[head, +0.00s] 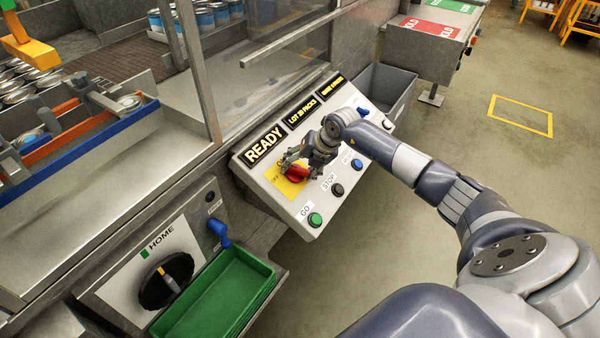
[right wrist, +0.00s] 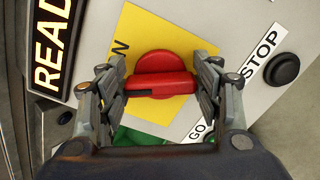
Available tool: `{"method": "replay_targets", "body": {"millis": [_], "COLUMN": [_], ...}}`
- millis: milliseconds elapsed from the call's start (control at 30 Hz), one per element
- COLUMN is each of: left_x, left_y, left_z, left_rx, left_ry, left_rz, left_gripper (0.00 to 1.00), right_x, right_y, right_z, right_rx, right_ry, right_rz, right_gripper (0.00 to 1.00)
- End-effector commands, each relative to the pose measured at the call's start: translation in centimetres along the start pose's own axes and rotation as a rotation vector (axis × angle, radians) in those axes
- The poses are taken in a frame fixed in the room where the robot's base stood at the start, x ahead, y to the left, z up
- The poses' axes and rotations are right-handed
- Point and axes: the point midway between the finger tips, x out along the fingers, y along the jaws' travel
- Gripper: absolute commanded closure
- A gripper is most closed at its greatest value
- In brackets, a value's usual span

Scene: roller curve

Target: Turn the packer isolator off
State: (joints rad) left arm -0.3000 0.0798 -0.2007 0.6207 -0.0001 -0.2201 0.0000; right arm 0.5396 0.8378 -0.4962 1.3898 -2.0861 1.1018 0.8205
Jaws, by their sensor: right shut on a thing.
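The red isolator knob (head: 297,172) sits on a yellow plate (head: 283,184) on the sloping control panel. My right gripper (head: 292,163) is at the knob. In the right wrist view the red handle (right wrist: 160,84) lies across between the two fingers of my right gripper (right wrist: 160,88), which are shut on it at its ends. The yellow plate (right wrist: 135,45) shows behind it, with part of its lettering hidden by the left finger. My left gripper is not in view.
The panel has a green GO button (head: 315,219), a black STOP button (head: 337,189), a blue button (head: 357,164) and a READY display (head: 265,144). A green tray (head: 268,280) and a black HOME dial (head: 166,281) are at lower left. Open floor lies right.

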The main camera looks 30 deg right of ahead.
Motion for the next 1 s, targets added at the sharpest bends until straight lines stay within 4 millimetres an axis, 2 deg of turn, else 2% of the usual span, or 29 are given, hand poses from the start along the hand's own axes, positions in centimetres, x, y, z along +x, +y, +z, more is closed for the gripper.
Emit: {"method": "replay_targets", "body": {"millis": [33,600,1000], "left_x": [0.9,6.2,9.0], "left_y": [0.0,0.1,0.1], "left_z": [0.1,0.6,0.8], "left_rx": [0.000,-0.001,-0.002], "left_ry": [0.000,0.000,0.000], "left_rz": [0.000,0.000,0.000], "left_gripper": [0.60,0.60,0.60], "right_x": [0.4,0.4,0.3], "right_y": [-0.2,0.0,0.2], "right_z": [-0.1,-0.2,-0.3], "right_rx": [-0.046,-0.586,-0.908], "right_ry": [-0.001,0.001,0.002], "right_rz": [-0.002,-0.002,-0.002], "right_gripper": [0.64,0.64,0.64]}}
